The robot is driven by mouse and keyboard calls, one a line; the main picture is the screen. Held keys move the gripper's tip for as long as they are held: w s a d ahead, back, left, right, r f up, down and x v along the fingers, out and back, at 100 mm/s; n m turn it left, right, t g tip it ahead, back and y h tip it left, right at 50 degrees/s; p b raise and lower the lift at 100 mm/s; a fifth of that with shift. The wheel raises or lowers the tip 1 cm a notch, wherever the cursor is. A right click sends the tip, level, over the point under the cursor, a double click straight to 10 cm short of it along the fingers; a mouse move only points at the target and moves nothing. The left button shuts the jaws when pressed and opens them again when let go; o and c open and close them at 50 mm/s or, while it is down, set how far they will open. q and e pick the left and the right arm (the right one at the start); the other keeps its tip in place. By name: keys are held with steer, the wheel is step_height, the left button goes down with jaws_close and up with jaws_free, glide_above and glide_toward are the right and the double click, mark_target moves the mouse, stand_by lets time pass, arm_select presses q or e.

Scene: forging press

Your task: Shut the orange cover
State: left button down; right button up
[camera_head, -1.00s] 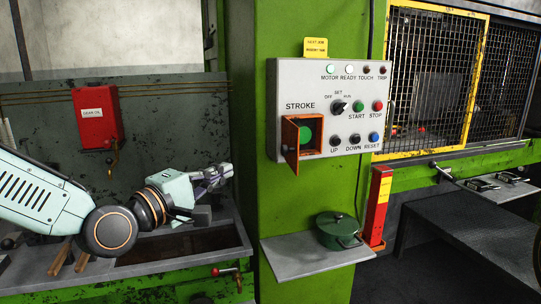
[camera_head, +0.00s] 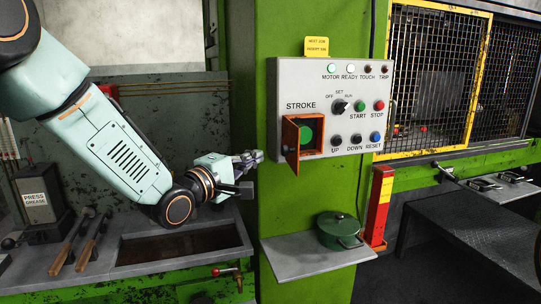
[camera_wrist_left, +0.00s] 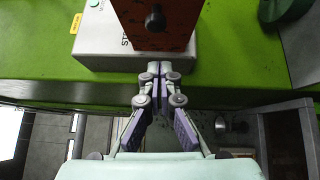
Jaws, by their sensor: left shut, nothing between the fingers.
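The orange cover (camera_head: 292,145) stands open on the left side of the STROKE opening in the grey control panel (camera_head: 365,113). Its door sticks out toward me, and a green button (camera_head: 306,135) shows behind it. My left gripper (camera_head: 260,157) is shut and empty, just left of the cover and at about the height of its lower part, apart from it. In the left wrist view the shut fingertips (camera_wrist_left: 153,66) point at the panel's edge, with the orange cover (camera_wrist_left: 155,25) beyond them. My right gripper is not in view.
A green pot (camera_head: 338,232) sits on a grey shelf (camera_head: 310,255) below the panel. A red post (camera_head: 378,205) stands right of the pot. A PRESS GREASE box (camera_head: 38,200) and wooden-handled tools (camera_head: 75,240) are on the left bench.

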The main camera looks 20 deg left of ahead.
arm_select(q)
steer(key=shift+w+d+r+p, duration=0.1)
steer(key=shift+w+d, duration=0.2)
steer(key=shift+d, duration=0.3)
steer(key=shift+w+d+p, duration=0.15)
steer(key=shift+w+d, duration=0.2)
steer(key=shift+d, duration=0.3)
steer(key=shift+w+d+r+p, duration=0.1)
steer(key=shift+w+d, duration=0.2)
steer(key=shift+d, duration=0.3)
steer(key=shift+s+a, duration=0.1)
steer(key=shift+s, duration=0.1)
